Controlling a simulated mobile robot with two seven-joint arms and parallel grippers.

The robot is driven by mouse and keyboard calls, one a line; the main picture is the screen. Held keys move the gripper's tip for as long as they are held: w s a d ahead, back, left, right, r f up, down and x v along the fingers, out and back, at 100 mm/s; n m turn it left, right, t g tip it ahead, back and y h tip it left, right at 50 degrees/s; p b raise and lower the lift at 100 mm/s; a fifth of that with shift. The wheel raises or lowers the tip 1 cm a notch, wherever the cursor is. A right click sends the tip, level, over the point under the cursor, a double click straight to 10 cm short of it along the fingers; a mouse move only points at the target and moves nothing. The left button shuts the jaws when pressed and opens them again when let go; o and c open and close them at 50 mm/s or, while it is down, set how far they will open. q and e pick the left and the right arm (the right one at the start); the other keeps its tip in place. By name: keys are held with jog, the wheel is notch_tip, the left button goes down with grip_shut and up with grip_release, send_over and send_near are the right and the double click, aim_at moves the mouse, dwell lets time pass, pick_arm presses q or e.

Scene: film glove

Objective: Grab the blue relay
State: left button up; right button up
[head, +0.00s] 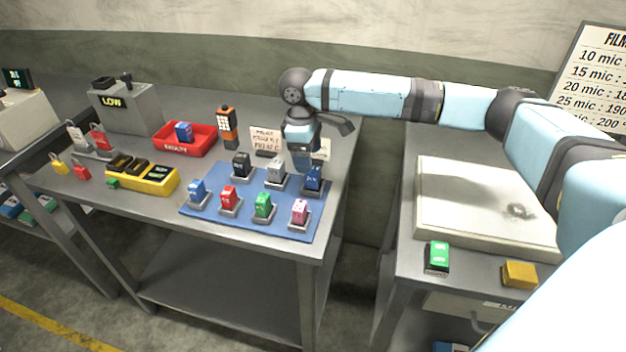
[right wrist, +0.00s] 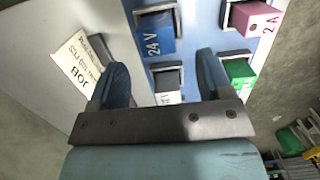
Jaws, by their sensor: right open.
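A dark blue relay (head: 314,180) stands in a socket at the back right of the blue mat (head: 205,214). In the right wrist view the blue relay (right wrist: 155,32) reads "24 V" and sits beyond my fingertips. A lighter blue relay (head: 197,188) stands at the mat's front left. Another blue one (head: 184,131) lies in the red FAULTY tray (head: 168,150). My right gripper (head: 302,165) is open and empty above the mat's back edge, close to the dark blue relay. In the right wrist view its fingers (right wrist: 163,80) are spread, with a grey relay (right wrist: 168,82) between them. My left gripper is out of view.
Black (head: 241,163), red (head: 229,198), green (head: 263,205) and pink (head: 299,212) relays stand on the mat. A paper card (head: 266,139) and an orange-black meter (head: 227,127) stand behind. A yellow tray (head: 158,179) is left. A gap separates the right bench.

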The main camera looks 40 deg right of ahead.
aim_at(314, 169)
jog(key=f, duration=0.3)
jog(key=d+f, duration=0.1)
jog(key=f, duration=0.1)
jog(key=shift+s+f, duration=0.3)
jog(key=shift+s, duration=0.1)
jog(key=c, duration=1)
